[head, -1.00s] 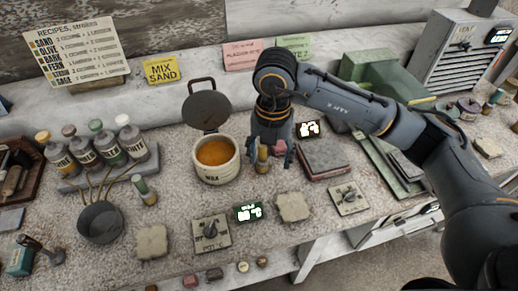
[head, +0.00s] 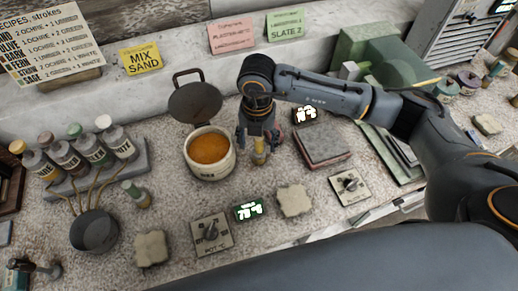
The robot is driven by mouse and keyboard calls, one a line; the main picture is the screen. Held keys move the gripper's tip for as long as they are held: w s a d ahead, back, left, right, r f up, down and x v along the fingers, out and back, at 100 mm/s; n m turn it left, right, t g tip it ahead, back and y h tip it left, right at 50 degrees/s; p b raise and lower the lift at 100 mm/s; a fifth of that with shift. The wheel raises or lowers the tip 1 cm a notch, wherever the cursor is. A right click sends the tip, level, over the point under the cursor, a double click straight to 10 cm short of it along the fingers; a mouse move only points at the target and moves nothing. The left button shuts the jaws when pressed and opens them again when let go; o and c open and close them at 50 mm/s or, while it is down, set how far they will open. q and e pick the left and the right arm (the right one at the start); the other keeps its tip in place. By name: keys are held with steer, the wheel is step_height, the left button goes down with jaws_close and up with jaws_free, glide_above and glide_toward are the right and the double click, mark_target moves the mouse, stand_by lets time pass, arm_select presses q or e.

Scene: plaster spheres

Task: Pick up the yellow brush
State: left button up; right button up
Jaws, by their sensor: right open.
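The yellow brush (head: 259,155) stands upright on the speckled counter, just right of the pot of orange liquid. Its upper part is hidden by my gripper. My right gripper (head: 259,146) points down over the brush, one finger on each side of it. The fingers are open, and I cannot tell whether either touches the brush. My left gripper is not in view.
The cream pot (head: 223,172) with its raised dark lid stands close left of the gripper.

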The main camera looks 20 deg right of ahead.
mark_target(259, 153)
steer(key=shift+f, duration=0.25)
steer(key=f+p, duration=0.1)
steer(key=f, duration=0.1)
steer(key=f+p, duration=0.1)
steer(key=f, duration=0.1)
steer(key=shift+s+d+f, duration=0.1)
steer(key=shift+s+d, duration=0.05)
steer(key=shift+d, duration=0.05)
steer(key=shift+f, duration=0.4)
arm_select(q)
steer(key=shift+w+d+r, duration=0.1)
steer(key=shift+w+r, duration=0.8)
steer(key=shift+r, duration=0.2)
arm_select(e)
steer(key=c, duration=1.3)
